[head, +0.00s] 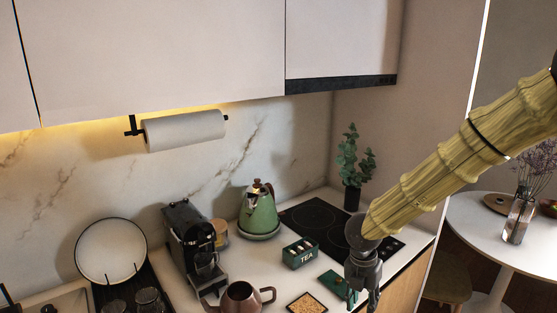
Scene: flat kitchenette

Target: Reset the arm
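My gripper (363,296) is at the lower right of the head view, at the end of my yellow sleeved arm. It points down over the front part of the counter, near the cooktop. Its fingertips are small and dark, and I cannot tell whether they are apart or closed. I see nothing clearly held in it. A flat green piece (335,284) lies just left of the gripper; I cannot tell whether they touch.
A green tea box (299,254), a green kettle (259,213), a brownish pot (240,298) and a coffee machine (190,243) stand left of my gripper. A plant (353,161) stands behind my arm. Upper cabinets (160,55) hang above. A round table (470,222) is at right.

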